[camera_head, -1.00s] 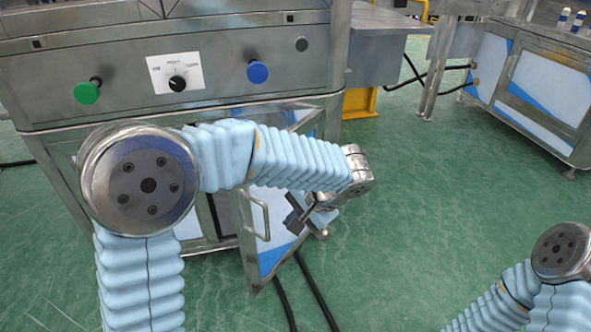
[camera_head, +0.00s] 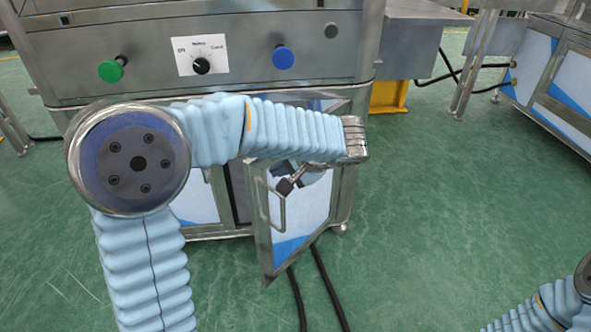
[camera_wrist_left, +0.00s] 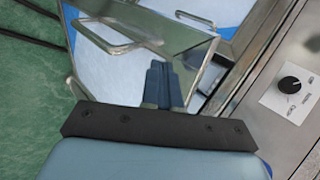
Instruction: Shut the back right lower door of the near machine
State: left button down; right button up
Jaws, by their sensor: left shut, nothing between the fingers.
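The near machine (camera_head: 230,60) stands at the upper left, and a lower door (camera_head: 292,246) at its right end stands open towards me. The door has a white and blue panel, a metal frame and a bar handle (camera_head: 269,205). My left gripper (camera_head: 284,186) is shut and empty at the upper part of the door, close to the handle. The left wrist view shows its closed fingers (camera_wrist_left: 160,82) over the door panel (camera_wrist_left: 110,78); I cannot tell whether they touch it. My left forearm hides the door's top. My right gripper is out of view.
Black cables (camera_head: 325,285) run over the green floor below the door. Another machine (camera_head: 560,85) stands at the far right. A yellow stand (camera_head: 388,97) is behind the near machine. The floor right of the door is clear.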

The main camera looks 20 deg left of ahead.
pick_arm(q)
jog(key=shift+w+a, duration=0.25)
jog(key=shift+a, duration=0.55)
jog(key=shift+a, duration=0.55)
jog(key=w+a+m+t+h+p, duration=0.1)
jog(key=w+a+m+t+p, duration=0.1)
jog(key=w+a, duration=0.5)
jog(key=w+a+m+t+h+p, duration=0.2)
jog(key=w+a+m, duration=0.3)
jog(key=a, duration=0.8)
jog(key=shift+w+a+r+t+p, duration=0.35)
jog(key=shift+w+p, duration=0.4)
jog(key=shift+w, duration=0.35)
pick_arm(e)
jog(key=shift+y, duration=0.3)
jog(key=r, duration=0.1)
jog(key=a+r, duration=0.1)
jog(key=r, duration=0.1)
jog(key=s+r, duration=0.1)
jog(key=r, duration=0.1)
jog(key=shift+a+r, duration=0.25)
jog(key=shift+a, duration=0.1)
